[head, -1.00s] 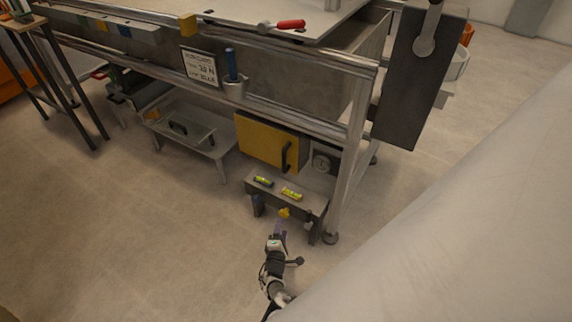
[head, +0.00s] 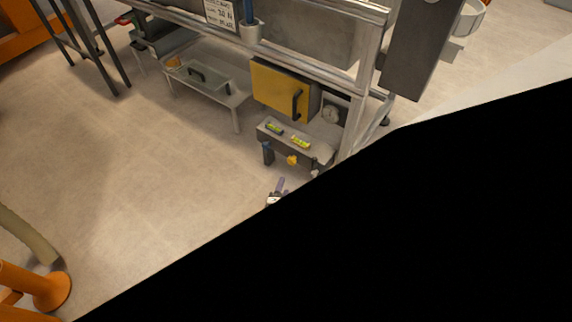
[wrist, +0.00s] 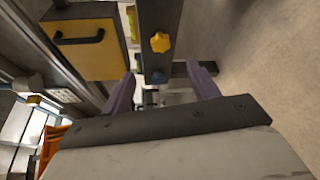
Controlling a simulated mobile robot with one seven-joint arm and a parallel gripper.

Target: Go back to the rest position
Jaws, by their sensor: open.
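My gripper (wrist: 162,92) is open in the wrist view, with its two purple fingers apart and nothing held between them. In the head view only a small part of my gripper (head: 279,188) shows, low in front of a small grey bench. The bench (head: 318,152) carries two yellow-green spirit levels, one at its left (head: 274,128) and one at its right (head: 300,142). A yellow knob (head: 292,160) sits on the bench's front; it also shows in the wrist view (wrist: 160,42), beyond the fingers and apart from them.
A yellow cabinet (head: 280,92) with a black handle stands under the metal sandbed frame (head: 310,55). A low grey table (head: 238,100) stands left of it. An orange post base (head: 50,290) is at lower left. Open floor (head: 130,180) lies between. Black covers the head view's lower right.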

